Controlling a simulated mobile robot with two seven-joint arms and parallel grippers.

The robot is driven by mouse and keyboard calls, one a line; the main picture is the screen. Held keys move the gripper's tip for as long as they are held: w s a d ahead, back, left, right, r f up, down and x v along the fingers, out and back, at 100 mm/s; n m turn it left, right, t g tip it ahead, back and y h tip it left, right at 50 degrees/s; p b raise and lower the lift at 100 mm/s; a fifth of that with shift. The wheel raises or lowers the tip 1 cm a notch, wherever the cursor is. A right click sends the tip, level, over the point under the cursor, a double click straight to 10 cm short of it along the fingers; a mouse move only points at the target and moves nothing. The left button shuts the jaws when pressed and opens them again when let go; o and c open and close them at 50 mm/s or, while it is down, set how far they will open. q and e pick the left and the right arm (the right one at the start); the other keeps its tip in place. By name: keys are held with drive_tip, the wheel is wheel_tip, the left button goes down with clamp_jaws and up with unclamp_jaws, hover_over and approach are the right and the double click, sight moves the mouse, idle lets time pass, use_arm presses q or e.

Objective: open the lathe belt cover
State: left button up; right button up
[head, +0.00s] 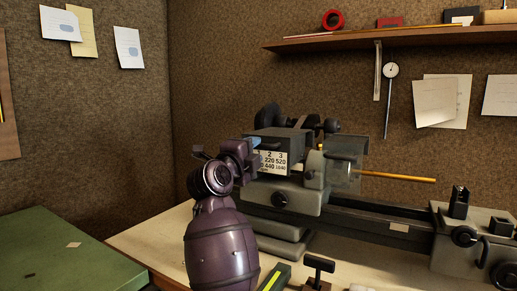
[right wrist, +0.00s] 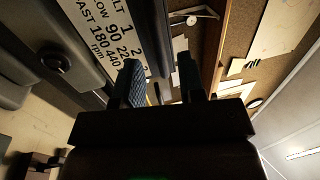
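The lathe's belt cover (head: 280,136) is a dark box on top of the headstock (head: 290,192), and it looks closed. Its front carries a white speed label (head: 273,162), which shows large in the right wrist view (right wrist: 108,28). My right gripper (head: 257,148) is at the left front of the cover and hides part of the label. In the right wrist view its two fingers (right wrist: 160,82) stand apart with nothing clearly gripped. A dark edge (right wrist: 152,35) lies just beyond the gap; I cannot tell whether a finger touches it. My left gripper is not in view.
Dark pulleys (head: 268,116) stand behind the cover. A clear guard (head: 342,173) and a brass rod (head: 395,177) are to its right. A shelf (head: 350,36) and a hanging dial gauge (head: 390,72) are on the wall. A green surface (head: 65,255) lies at left.

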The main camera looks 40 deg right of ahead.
sight(259, 146)
drive_tip(key=shift+x, duration=1.9)
clamp_jaws()
